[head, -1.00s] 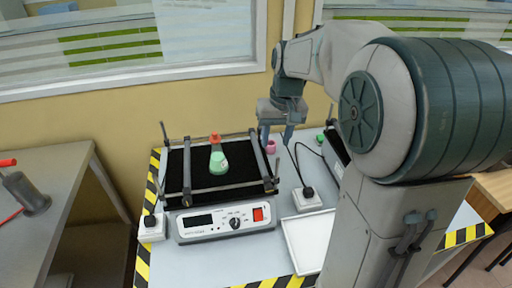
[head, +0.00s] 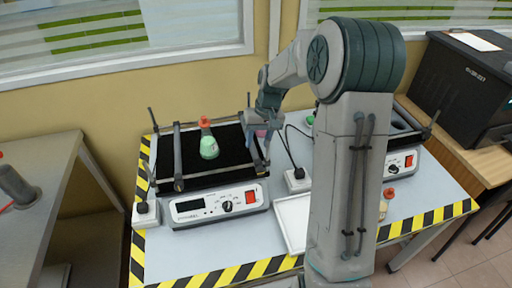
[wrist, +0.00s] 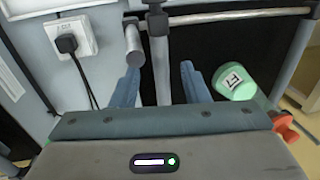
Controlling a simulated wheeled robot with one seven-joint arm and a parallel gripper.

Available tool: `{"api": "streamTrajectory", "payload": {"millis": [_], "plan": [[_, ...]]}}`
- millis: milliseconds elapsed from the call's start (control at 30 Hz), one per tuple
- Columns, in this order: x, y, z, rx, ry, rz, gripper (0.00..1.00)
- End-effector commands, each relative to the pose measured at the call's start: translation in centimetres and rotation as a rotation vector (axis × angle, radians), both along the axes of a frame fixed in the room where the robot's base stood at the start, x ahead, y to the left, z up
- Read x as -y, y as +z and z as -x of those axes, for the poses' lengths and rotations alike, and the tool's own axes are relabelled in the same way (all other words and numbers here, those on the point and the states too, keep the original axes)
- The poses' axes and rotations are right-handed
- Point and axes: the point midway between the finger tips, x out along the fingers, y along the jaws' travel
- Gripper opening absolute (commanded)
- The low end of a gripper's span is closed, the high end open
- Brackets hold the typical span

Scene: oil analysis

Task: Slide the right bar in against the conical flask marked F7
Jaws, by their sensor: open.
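The conical flask marked F7 (head: 208,147) holds green liquid, has a red cap and stands on the black shaker platform (head: 214,163). In the wrist view the flask (wrist: 236,82) shows its F7 label, right of my gripper. The right bar (head: 256,161) lies at the platform's right side, with a gap between it and the flask. My gripper (head: 259,143) is open, pointing down at this bar. In the wrist view the bar (wrist: 159,65) runs between the two open fingers of my gripper (wrist: 160,85); contact cannot be told. The left bar (head: 178,158) is left of the flask.
The shaker's control box (head: 217,205) is in front. A white socket (head: 297,180) with a plugged cable and a white tray (head: 293,220) stand to the right. A second device (head: 401,162) is behind my arm. An upright post end (wrist: 134,45) stands close beside the bar.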

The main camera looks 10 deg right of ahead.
Motion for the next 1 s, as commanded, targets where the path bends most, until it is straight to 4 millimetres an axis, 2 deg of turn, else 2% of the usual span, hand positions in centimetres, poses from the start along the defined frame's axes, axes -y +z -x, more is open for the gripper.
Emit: {"api": "streamTrajectory", "payload": {"millis": [100, 233, 600, 633, 767, 800, 1000], "plan": [[-0.4, -1.9, 0.1, -0.004, 0.002, 0.000, 0.41], [-0.7, -3.2, 0.0, -0.001, 0.001, 0.000, 0.41], [-0.8, -3.9, 0.0, 0.000, 0.000, 0.001, 0.41], [-0.8, -3.9, 0.0, 0.000, 0.000, 0.001, 0.39], [-0.8, -3.8, 0.0, 0.000, 0.000, 0.001, 0.03], [-0.8, -3.8, 0.0, 0.000, 0.000, 0.001, 0.00], [-0.8, -3.8, 0.0, 0.001, -0.006, 0.001, 0.00]]}}
